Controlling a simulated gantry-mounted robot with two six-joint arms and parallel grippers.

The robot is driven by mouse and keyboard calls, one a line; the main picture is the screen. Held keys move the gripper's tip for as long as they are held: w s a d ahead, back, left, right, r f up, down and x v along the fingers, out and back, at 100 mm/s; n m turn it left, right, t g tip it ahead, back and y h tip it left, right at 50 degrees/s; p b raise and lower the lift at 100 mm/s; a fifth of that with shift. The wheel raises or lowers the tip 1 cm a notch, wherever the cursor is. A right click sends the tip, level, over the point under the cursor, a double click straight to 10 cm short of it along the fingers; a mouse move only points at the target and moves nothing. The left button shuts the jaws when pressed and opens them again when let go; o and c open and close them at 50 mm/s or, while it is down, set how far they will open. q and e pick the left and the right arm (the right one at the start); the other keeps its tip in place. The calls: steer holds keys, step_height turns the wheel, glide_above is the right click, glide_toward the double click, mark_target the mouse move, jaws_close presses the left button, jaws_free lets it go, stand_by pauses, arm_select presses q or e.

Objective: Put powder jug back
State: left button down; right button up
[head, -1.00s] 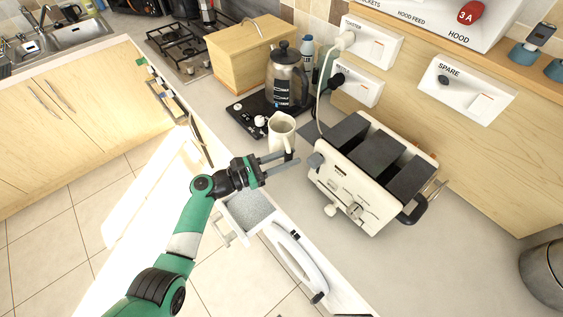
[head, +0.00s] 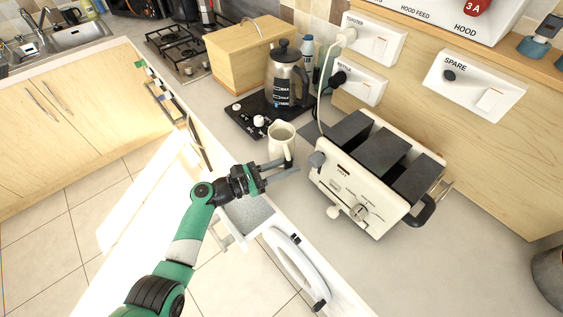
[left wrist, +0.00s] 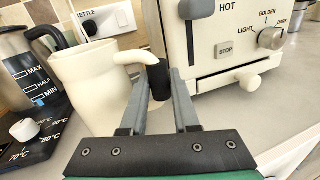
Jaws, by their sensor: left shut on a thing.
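The powder jug is a cream jug (head: 281,140) on the worktop, between the kettle base and the toaster. It also shows upright in the left wrist view (left wrist: 92,88). Its handle has a black lower grip (left wrist: 160,82). My left gripper (head: 286,170) reaches in from the left over the drawer. In the left wrist view its fingers (left wrist: 160,95) are closed around the black part of the handle. The jug stands on or just above the worktop; I cannot tell which. My right gripper is not in view.
A cream toaster (head: 372,175) stands close right of the jug. A kettle (head: 287,75) on a black base (head: 252,108) is behind it, with a wooden bread box (head: 248,50) beyond. An open drawer (head: 247,213) juts out below the worktop edge.

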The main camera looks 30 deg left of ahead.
arm_select(q)
steer(key=shift+f+b, duration=0.3)
steer(key=shift+f, duration=0.25)
steer(key=shift+f+b, duration=0.4)
steer(key=shift+f, duration=0.05)
steer(key=c, duration=0.6)
jaws_free()
